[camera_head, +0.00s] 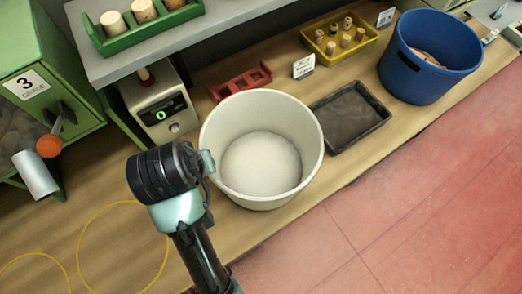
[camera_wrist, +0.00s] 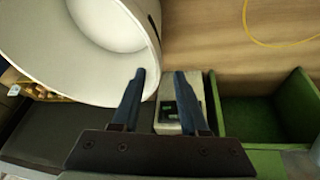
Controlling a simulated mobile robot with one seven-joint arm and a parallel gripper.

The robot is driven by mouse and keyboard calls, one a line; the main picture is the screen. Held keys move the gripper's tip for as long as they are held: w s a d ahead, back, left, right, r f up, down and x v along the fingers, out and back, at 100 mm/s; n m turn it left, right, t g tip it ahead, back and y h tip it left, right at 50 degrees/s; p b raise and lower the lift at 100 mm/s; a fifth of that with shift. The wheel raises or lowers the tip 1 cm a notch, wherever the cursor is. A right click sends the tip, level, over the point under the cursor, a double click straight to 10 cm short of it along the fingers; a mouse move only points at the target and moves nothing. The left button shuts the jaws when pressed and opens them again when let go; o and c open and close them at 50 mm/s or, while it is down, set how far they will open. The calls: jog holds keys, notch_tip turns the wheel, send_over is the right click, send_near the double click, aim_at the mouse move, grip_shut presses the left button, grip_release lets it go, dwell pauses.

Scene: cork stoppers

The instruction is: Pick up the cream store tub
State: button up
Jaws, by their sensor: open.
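The cream tub (camera_head: 212,129) stands upright on the wooden bench in the middle of the head view, and its visible inside looks empty. In the wrist view the tub (camera_wrist: 45,45) fills the upper left, with its rim curving down close to the fingers. My gripper (camera_head: 208,164) is at the tub's left rim in the head view, with its fingers mostly hidden or small. In the wrist view my gripper (camera_wrist: 161,76) is open. Its left finger overlaps the tub's wall in the picture; the right finger is outside the tub. I cannot tell whether either touches it.
A black tray (camera_head: 326,128) and blue bucket (camera_head: 405,75) stand to the right. Behind are a red rack (camera_head: 240,84), a yellow tray (camera_head: 326,53) of stoppers and a digital device (camera_head: 143,90). A green cabinet (camera_head: 62,60) stands left. Bench front left is clear, with yellow rings (camera_head: 82,238).

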jog(key=x, duration=0.3)
jog(key=p+x, duration=0.1)
jog(key=x, duration=0.3)
jog(key=d+p+x, duration=0.1)
jog(key=x, duration=0.2)
jog(key=shift+f, duration=0.3)
jog(key=shift+w+a+f, duration=0.15)
jog(key=shift+w+f, duration=0.05)
jog(key=shift+f, duration=0.3)
grip_shut()
jog(key=shift+r, duration=0.1)
dwell(0.5)
